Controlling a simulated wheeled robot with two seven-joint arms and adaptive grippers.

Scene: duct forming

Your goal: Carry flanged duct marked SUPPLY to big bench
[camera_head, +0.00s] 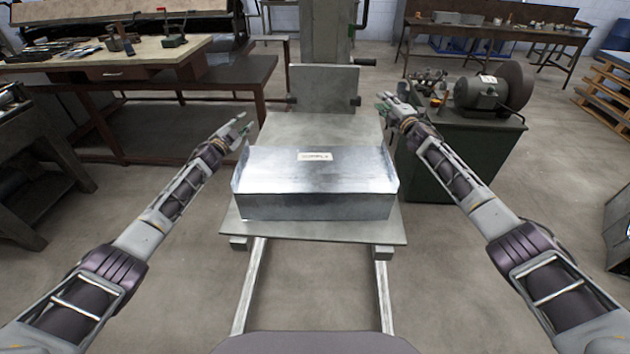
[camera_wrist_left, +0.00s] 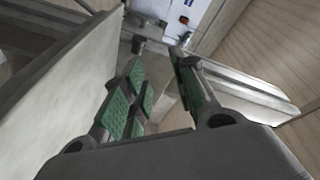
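A silver sheet-metal duct (camera_head: 318,182) with a small white label on top lies on the grey lift platform (camera_head: 320,130) ahead of me. The label's writing is too small to read. My left gripper (camera_head: 242,122) is in the air by the duct's far left corner, apparently apart from it. In the left wrist view its green-padded fingers (camera_wrist_left: 158,70) are apart with nothing between them. My right gripper (camera_head: 384,106) is beyond the duct's far right corner; its finger gap is unclear. A large bench (camera_head: 125,70) with a pale top stands at the far left.
A green cabinet (camera_head: 462,150) carrying a grinder (camera_head: 482,92) stands close beside my right arm. A dark table (camera_head: 28,135) is at the left edge. Another bench (camera_head: 490,32) and pallets (camera_head: 605,85) are at the back right. Floor is clear between the platform and the left benches.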

